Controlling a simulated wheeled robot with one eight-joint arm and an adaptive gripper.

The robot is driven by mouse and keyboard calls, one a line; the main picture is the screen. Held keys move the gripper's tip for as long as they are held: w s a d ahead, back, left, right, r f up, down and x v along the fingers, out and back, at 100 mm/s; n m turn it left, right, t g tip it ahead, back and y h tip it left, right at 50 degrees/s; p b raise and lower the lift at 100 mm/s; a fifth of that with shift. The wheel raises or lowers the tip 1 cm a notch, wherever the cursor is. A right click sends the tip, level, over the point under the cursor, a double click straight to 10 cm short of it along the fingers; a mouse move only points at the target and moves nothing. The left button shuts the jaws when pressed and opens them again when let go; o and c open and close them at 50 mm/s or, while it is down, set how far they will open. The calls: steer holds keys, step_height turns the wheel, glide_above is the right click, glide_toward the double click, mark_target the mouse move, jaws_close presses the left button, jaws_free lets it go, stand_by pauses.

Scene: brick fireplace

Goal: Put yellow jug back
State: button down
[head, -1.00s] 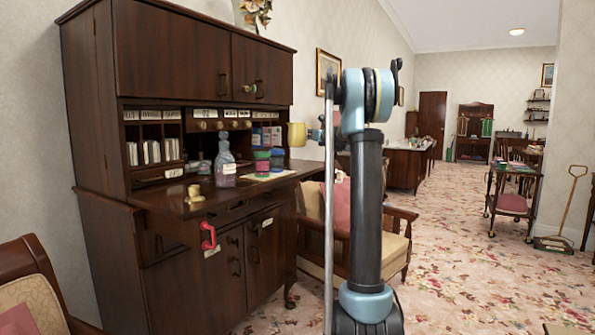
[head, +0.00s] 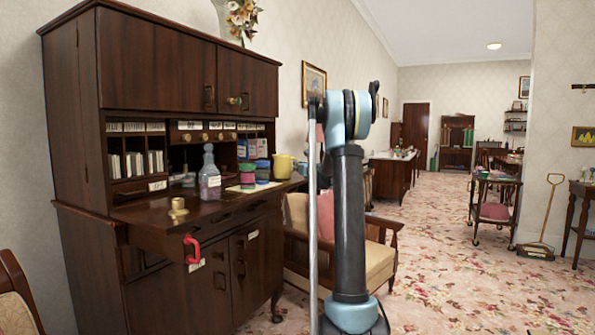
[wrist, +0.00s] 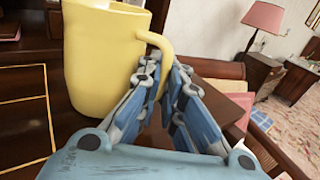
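The yellow jug (head: 283,166) is at the right end of the dark wooden desk's work surface (head: 150,208). It looks upright and low at that surface; its contact underneath is hard to tell. In the wrist view the jug (wrist: 100,62) fills the upper left, with its handle towards me. My gripper (wrist: 166,80) is at the handle, one finger on each side, and appears shut on it. In the head view my gripper is mostly hidden behind my arm, right of the jug.
Red, green and blue tubs (head: 262,172) stand left of the jug, and a glass bottle (head: 209,172) stands farther left. A brass candlestick (head: 178,208) is near the front edge. A wooden armchair (head: 375,258) with cushions stands right of the desk.

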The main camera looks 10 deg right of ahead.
steer(key=c, duration=1.7)
jaws_free()
steer(key=shift+s, duration=0.1)
